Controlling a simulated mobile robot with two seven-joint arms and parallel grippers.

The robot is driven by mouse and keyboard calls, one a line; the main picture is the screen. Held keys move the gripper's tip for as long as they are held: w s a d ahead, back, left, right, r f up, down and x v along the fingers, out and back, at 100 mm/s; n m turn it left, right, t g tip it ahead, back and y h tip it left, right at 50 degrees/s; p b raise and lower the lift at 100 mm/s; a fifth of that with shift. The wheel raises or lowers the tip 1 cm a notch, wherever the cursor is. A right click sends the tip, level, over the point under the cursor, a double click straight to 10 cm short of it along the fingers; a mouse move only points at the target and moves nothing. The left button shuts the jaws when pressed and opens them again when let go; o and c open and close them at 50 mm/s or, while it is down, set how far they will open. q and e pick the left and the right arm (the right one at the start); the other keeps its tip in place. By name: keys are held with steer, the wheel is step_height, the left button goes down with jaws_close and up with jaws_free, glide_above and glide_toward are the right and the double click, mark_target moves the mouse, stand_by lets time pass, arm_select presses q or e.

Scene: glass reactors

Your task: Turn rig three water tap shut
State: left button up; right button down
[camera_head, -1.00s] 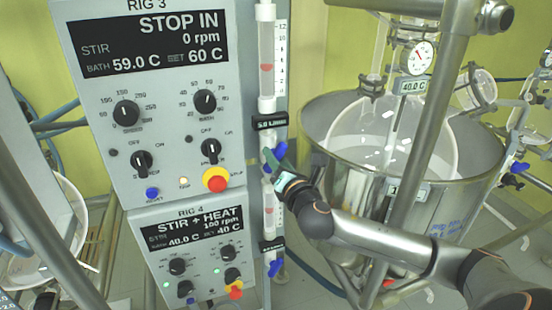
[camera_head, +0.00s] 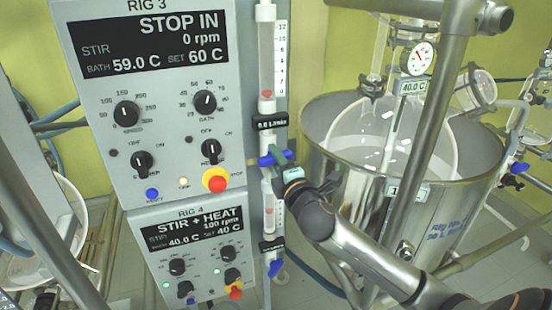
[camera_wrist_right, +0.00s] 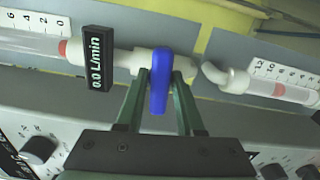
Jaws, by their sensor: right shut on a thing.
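The rig three water tap is a blue lever (camera_head: 268,159) on the clear flow tube beside the RIG 3 panel (camera_head: 190,130). It lies about level, across the upright tube. My right gripper (camera_head: 280,158) is shut on it from the right. In the right wrist view the blue lever (camera_wrist_right: 159,75) stands between the two green fingers of the gripper (camera_wrist_right: 160,92). The flow display (camera_wrist_right: 97,58) there reads 0.0 L/min. The red float (camera_head: 266,95) sits at the bottom of the upper tube. My left gripper is not in view.
The RIG 4 panel (camera_head: 157,224) is below, with its own blue tap (camera_head: 275,267) lower on the tube. A red and yellow stop button (camera_head: 215,180) is close left of the tap. A steel bath (camera_head: 465,185) with a glass vessel stands right, behind my right arm.

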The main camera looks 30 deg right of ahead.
steer(key=shift+m, duration=0.6)
steer(key=c, duration=0.7)
jaws_free()
steer(key=shift+b+v, duration=1)
steer(key=shift+v, duration=5.25)
